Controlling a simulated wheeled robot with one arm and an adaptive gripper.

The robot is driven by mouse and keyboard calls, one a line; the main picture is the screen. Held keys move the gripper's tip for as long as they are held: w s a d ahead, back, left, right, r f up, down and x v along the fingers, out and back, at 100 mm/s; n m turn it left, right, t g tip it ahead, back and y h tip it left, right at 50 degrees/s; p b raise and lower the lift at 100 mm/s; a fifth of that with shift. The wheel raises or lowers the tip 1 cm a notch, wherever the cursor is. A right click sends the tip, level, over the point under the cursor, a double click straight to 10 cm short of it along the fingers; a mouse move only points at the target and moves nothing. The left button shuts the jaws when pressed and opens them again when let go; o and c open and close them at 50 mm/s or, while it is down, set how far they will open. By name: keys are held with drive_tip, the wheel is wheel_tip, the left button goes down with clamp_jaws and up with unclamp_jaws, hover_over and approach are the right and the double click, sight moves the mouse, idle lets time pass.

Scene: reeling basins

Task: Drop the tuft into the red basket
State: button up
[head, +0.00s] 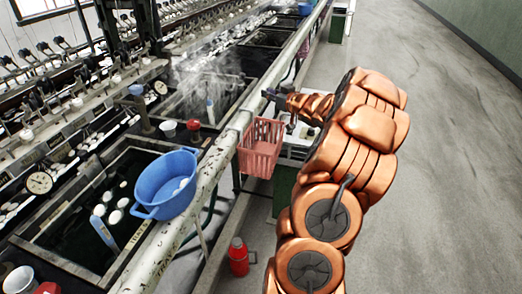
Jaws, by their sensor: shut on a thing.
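The red basket (258,162) is a slatted, open-topped basket at the middle of the head view, beside the right side of the long pale pipe. My gripper (270,96) is at the end of my copper-coloured arm, which reaches in from the lower right. It shows just above the basket's far rim in the picture, small and dark, pointing left toward the pipe. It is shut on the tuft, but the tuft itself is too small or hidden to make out. I cannot tell whether the gripper is directly over the basket's opening.
Water basins with floating cocoons and gauges line the left, with steam farther back. A red flask (238,256) stands below the basket. The grey floor (440,150) at right is clear.

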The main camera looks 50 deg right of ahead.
wheel_tip(320, 180, down, 5)
drive_tip(key=b, duration=0.4)
drive_tip(key=o, duration=0.7)
drive_tip(key=v, duration=1.2)
idle(0.7)
